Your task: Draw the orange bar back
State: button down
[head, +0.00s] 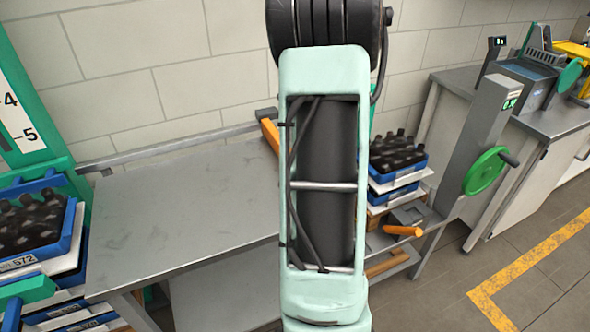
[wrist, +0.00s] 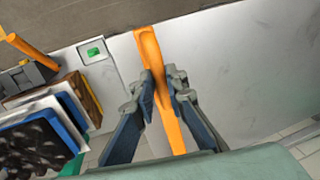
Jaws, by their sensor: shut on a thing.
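The orange bar (wrist: 150,48) runs down the middle of the wrist view, from the grey surface's far edge toward my gripper's base. My gripper (wrist: 161,88) is shut on it, with one dark finger on each side. The lower part of the bar (wrist: 171,130) shows between the fingers. In the head view, an orange bar (head: 270,136) shows at the back edge of the steel table, beside my pale green arm. It looks like the same bar, and my arm hides the rest. My gripper is hidden in the head view.
The steel table (head: 185,210) is bare. Blue crates of dark bottles stand at right (head: 398,176) and left (head: 70,230). A grey post (head: 485,150) with a green handwheel (head: 485,171) stands right. Another orange handle (head: 403,231) is on the lower rack.

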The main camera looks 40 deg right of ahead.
jog(key=shift+s+d+r, duration=0.1)
jog(key=shift+s+d, duration=0.1)
jog(key=shift+d, duration=0.6)
jog(key=c, duration=1.9)
grip_release()
jog(key=shift+d, duration=0.15)
jog(key=shift+c, duration=0.2)
notch_tip(320, 180, up, 12)
jog(key=d, duration=0.2)
jog(key=shift+s, duration=0.3)
